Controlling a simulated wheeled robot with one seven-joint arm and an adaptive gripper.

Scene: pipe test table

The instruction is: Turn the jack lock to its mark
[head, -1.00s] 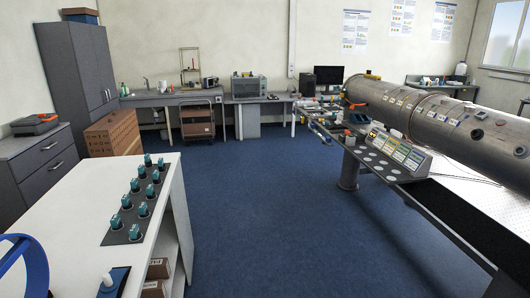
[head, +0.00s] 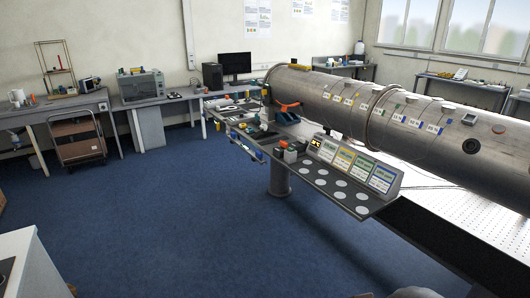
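I cannot make out which part is the jack lock, or any mark for it; the fittings are too small at this distance. A large grey metal pipe (head: 420,112) lies along the right side in the head view. An orange curved part (head: 289,106) sits by the pipe's near-left end, above a grey shelf. Small coloured tags and fittings run along the pipe's side. My gripper is not in view.
A dark shelf with pale round discs (head: 341,195) and a row of display panels (head: 355,164) fronts the pipe. A post (head: 280,179) stands beneath it. Blue floor (head: 190,215) is open ahead. A white counter corner (head: 22,262) is at lower left. A cart (head: 76,142) stands at back left.

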